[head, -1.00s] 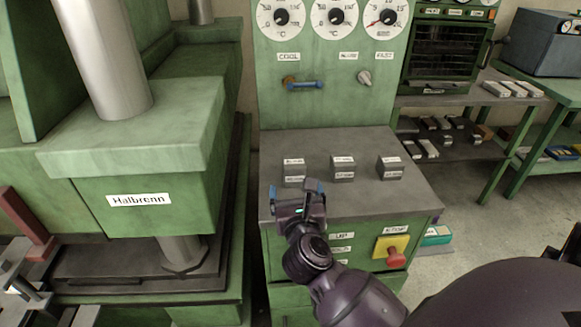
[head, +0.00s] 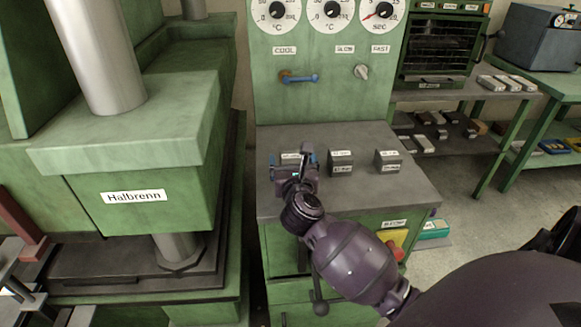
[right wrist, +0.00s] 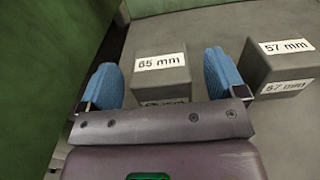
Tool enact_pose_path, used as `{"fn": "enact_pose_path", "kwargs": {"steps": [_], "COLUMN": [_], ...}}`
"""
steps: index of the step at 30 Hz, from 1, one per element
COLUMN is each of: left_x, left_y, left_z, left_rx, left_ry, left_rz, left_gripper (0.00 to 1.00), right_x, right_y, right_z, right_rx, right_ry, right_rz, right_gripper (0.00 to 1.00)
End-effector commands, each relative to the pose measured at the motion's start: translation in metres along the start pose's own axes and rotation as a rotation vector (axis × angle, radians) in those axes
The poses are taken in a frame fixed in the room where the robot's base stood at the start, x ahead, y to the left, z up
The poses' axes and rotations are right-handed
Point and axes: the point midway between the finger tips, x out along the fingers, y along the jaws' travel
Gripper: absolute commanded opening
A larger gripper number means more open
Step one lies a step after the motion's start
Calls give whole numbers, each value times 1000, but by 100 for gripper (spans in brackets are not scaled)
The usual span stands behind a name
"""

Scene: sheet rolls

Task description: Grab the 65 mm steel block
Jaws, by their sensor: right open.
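The steel block labelled 65 mm (right wrist: 160,72) stands on the grey top of the console. In the right wrist view it lies between and slightly beyond the two blue fingertips, with a gap on either side. In the head view it is mostly hidden behind my right gripper (head: 293,160), with only part of its upper label showing. The right gripper is open and empty, at the near side of the block. My left gripper is not in view.
A 57 mm block (right wrist: 284,66) stands just right of the right finger, and a third block (head: 388,161) stands farther right. The green press (head: 128,150) rises to the left. The console panel with dials and a blue-handled lever (head: 300,78) stands behind.

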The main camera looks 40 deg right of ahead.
Motion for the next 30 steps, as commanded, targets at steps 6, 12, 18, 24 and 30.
{"fn": "enact_pose_path", "kwargs": {"steps": [6, 12, 18, 24, 30], "left_x": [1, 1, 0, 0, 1], "left_y": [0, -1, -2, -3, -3], "left_z": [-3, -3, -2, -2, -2], "left_rx": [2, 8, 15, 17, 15], "left_ry": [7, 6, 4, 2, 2], "left_rz": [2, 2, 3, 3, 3], "left_gripper": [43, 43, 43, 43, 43], "right_x": [13, 13, 13, 13, 13], "right_y": [0, 0, 0, 0, 0], "right_z": [0, 1, 1, 1, 0], "right_rx": [0, 0, 0, 0, 0], "right_ry": [0, -1, -1, -1, -1], "right_rz": [-1, -1, -1, -1, -1], "right_gripper": [89, 86, 56, 25, 0]}}
